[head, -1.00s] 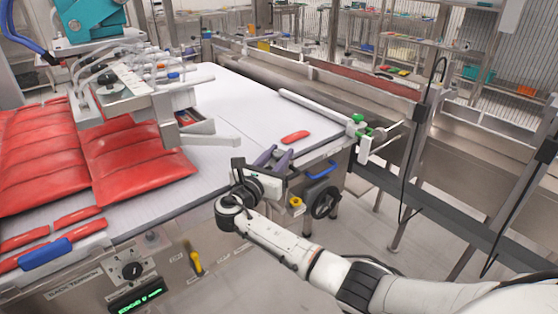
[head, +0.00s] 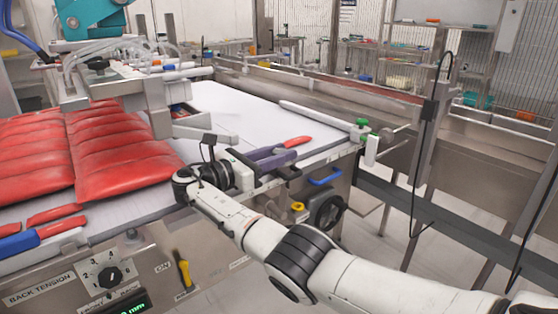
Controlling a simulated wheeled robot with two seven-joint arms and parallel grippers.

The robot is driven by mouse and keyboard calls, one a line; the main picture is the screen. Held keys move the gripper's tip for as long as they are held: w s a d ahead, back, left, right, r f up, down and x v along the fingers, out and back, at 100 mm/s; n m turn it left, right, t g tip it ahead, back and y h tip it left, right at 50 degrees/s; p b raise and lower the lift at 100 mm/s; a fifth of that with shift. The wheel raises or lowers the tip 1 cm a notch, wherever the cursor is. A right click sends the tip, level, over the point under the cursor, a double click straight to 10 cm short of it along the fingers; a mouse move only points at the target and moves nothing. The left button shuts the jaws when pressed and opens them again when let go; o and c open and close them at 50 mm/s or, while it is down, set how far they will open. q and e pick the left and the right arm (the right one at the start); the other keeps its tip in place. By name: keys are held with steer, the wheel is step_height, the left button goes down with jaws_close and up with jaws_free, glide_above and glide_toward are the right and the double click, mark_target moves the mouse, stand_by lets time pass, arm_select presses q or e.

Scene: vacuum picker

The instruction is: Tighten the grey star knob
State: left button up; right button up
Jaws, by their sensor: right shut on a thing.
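A dark knob (head: 97,64) stands on top of the picker head (head: 110,85) at the upper left. It may be the grey star knob, but its shape is too small to tell. My right gripper (head: 287,150) reaches over the near right edge of the white belt, far to the right of that knob. Its purple fingers are shut on a small red piece (head: 299,141), whose end sticks out past the fingertips. My left gripper is not in view.
Large red pouches (head: 120,150) lie on the white belt (head: 240,110) at left. Green knobs (head: 362,128) sit at the belt's right end. A black handwheel (head: 327,211), a blue handle (head: 324,177) and a yellow lever (head: 184,270) are on the machine's front. The belt's middle is clear.

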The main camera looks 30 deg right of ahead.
steer(key=shift+d, duration=0.1)
stand_by(0.3)
steer(key=o, duration=1)
steer(key=shift+o, duration=0.2)
steer(key=shift+a, duration=0.3)
steer(key=a+b, duration=0.1)
steer(key=a, duration=0.2)
steer(key=a+b, duration=0.1)
steer(key=a, duration=0.1)
steer(key=a+b, duration=0.1)
steer(key=a, duration=0.2)
steer(key=shift+s+a+f, duration=0.15)
steer(key=shift+s+a, duration=0.15)
steer(key=shift+a, duration=0.55)
steer(key=shift+r, duration=0.2)
